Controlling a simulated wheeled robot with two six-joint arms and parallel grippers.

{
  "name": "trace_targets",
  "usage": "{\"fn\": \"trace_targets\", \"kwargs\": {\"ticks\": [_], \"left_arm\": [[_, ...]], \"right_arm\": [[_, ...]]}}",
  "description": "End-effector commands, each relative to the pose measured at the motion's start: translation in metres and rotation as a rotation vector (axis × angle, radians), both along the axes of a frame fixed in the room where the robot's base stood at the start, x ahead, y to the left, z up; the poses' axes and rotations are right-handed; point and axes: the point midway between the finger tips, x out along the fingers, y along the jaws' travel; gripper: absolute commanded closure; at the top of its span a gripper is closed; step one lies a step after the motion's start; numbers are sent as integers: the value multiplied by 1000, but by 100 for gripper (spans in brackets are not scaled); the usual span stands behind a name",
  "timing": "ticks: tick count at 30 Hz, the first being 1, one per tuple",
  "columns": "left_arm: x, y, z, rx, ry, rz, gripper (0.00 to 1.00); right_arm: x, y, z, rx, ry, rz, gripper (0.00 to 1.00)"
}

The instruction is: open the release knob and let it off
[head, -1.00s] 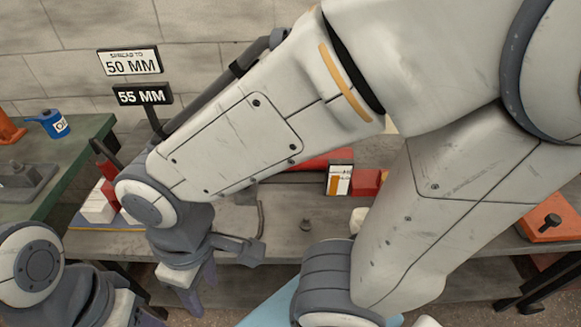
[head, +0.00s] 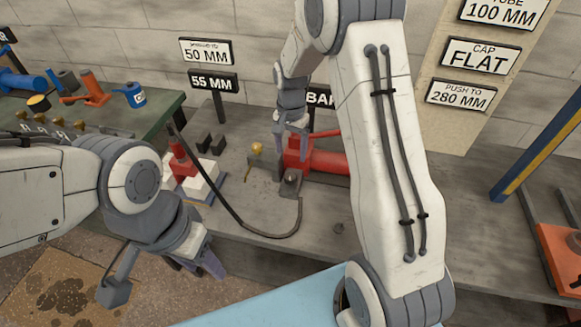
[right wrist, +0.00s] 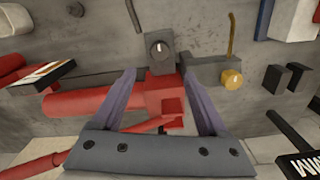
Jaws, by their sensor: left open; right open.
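A dark round knob with a pale mark sits on a grey block (right wrist: 160,62) at the end of the red pump; which knob is the release is not labelled. In the head view this knob (head: 291,179) shows in front of the pump (head: 325,161). A brass knob (right wrist: 231,79) stands to its right in the right wrist view. My right gripper (head: 291,136) is open above the pump's red end block (right wrist: 165,96), its fingers spread on either side in the right wrist view, apparently holding nothing. My left gripper (head: 197,262) is open and empty off the bench's front edge.
A black hose (head: 240,222) runs from the pump to a red tool (head: 182,160) on white blocks. Two dark blocks (head: 210,143) stand behind. Signs (head: 214,83) read 50 MM and 55 MM. The bench's (head: 265,212) front is mostly clear.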

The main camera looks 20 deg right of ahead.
Motion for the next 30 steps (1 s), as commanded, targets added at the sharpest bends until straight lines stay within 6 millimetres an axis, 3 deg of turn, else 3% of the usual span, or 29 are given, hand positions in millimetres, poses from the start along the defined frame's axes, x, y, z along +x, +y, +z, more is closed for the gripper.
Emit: {"fn": "trace_targets", "kwargs": {"ticks": [15,21,29,30], "left_arm": [[0,0,7,0,0,0,50],[0,0,8,0,0,0,50],[0,0,8,0,0,0,50],[0,0,8,0,0,0,50]], "right_arm": [[-2,0,-86,1,5,0,24],[-1,0,-100,0,1,0,24],[-1,-1,-101,0,0,0,24],[-1,0,-101,0,0,0,31]]}}
